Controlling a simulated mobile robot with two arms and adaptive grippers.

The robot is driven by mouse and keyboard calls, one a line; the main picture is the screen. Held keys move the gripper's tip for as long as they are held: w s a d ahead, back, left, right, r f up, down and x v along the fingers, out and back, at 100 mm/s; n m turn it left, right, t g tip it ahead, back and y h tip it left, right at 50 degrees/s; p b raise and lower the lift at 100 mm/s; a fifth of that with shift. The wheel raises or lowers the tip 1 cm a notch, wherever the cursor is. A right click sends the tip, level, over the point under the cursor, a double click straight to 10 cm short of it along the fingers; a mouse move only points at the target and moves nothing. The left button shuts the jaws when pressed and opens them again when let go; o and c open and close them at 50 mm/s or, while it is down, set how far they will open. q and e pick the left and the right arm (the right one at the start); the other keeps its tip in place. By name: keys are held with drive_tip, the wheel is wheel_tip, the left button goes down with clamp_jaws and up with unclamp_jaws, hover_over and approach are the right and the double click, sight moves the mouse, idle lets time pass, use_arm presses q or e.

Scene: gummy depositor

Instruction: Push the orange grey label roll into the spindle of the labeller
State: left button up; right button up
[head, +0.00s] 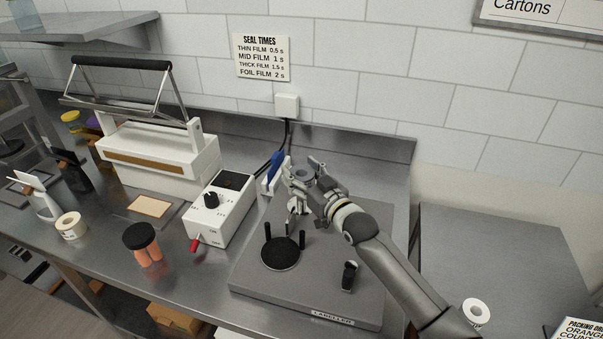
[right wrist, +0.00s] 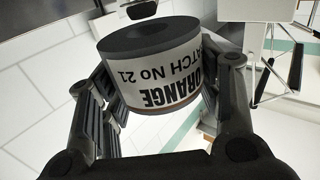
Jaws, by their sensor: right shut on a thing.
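The orange grey label roll (right wrist: 155,70) is a short cylinder with a grey end and a white band reading "ORANGE" and "BATCH No 21". My right gripper (right wrist: 160,100) is shut on it, one finger on each side. In the head view my right gripper (head: 308,184) holds the roll (head: 303,173) above the back part of the labeller (head: 250,278), a grey base plate with a name tag. The labeller carries a round black disc with upright pegs (head: 280,253) and a short black post (head: 349,276). The arm hides part of the plate, and I cannot make out the spindle clearly. My left gripper is out of view.
A white control box (head: 222,212) with a red-tipped lever stands left of the labeller, and a sealer (head: 158,160) behind it. A white roll (head: 476,311) lies on the right-hand table.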

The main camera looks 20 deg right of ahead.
drive_tip(key=shift+f+b, duration=0.9)
drive_tip(key=shift+f, duration=0.4)
drive_tip(key=o, duration=1.5)
drive_tip(key=shift+s+f, duration=0.1)
drive_tip(key=shift+f, duration=0.15)
drive_tip(key=v, duration=0.7)
drive_tip(key=shift+s, duration=0.25)
